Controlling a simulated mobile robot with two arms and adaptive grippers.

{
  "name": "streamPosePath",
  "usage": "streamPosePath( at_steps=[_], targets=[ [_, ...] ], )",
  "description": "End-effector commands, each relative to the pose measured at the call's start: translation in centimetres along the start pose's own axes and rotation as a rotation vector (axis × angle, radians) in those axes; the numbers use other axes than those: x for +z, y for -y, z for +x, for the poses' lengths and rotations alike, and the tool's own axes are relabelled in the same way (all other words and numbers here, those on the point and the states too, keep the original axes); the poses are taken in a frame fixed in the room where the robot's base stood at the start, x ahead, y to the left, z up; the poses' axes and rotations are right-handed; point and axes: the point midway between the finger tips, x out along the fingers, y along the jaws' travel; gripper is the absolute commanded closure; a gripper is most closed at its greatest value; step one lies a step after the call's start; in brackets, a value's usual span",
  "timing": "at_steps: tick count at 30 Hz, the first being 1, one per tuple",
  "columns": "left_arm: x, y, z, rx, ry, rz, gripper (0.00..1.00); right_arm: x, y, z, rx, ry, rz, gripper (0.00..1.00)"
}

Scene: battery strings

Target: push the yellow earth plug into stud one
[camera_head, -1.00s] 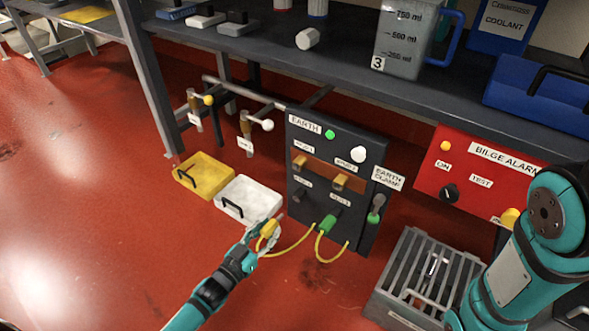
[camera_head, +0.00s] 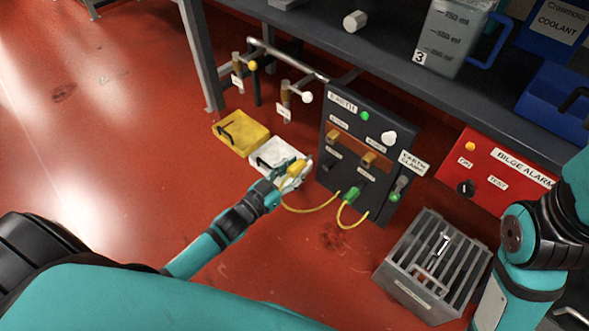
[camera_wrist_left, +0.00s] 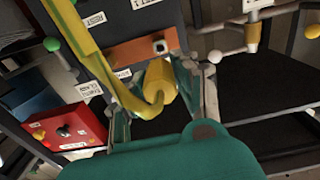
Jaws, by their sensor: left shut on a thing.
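My left gripper (camera_head: 302,170) is shut on the yellow earth plug (camera_head: 296,168), just left of the dark EARTH panel (camera_head: 352,128) and apart from it in the head view. In the left wrist view the yellow plug (camera_wrist_left: 161,82) sits between the fingers, with its yellow cable curling off to the upper left. The panel has dark studs low on its face; the left one (camera_head: 326,164) is nearest the plug. The small stud labels are too blurred to read. My right arm shows at the right edge; its gripper is out of view.
A grey slatted crate (camera_head: 405,290) and red BILGE ALARM box (camera_head: 480,150) stand right. Red floor in front is open.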

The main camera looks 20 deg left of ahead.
Motion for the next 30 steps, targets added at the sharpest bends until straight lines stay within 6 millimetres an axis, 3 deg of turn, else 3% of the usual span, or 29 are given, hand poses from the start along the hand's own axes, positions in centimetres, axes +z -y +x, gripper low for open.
streamPosePath(
  at_steps=[19, 30],
  targets=[
    [0.0, 0.0, 4.9, 0.0, -0.002, -0.001, 1.0, 0.2, 0.1, -0.3, -0.001, 0.006, 0.0, 0.6],
    [-0.1, 0.0, 5.9, 0.0, -0.001, -0.001, 1.0, -0.3, 0.1, 0.3, -0.006, -0.016, -0.001, 0.6]
  ],
)
